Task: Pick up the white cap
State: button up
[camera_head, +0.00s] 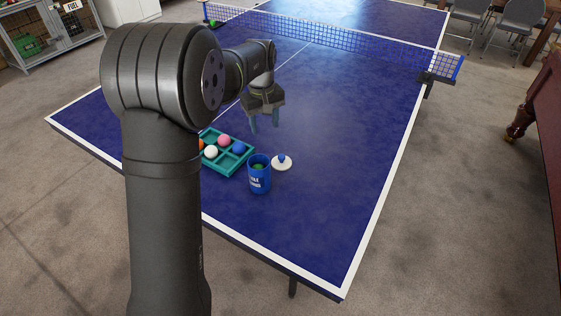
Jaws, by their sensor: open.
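The white cap (282,164) lies on the blue table, just right of a blue canister. It is a flat white disc with a small blue knob on top. The blue canister (260,176) stands upright and open at the top, with something green inside and white lettering on its side. My gripper (264,125) is open and empty, pointing down above the table. In the picture it is above and a little left of the cap, apart from it. My arm hides part of the table's left side.
A teal tray (239,167) with compartments holds several coloured balls, left of the canister. A net (330,37) crosses the blue table (330,200) farther back, with a green ball (212,23) near its left end. The table is clear right of the cap.

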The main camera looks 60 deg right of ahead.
jog(key=d+f+m, duration=0.2)
jog(key=d+m, duration=0.4)
jog(key=m, duration=0.5)
send_over(282, 156)
jog(key=shift+h, duration=0.4)
notch_tip(282, 156, down, 12)
jog(key=shift+a+f, duration=0.15)
jog(key=shift+w+f, duration=0.1)
jog(key=shift+f, duration=2.6)
jog(key=c, duration=1.1)
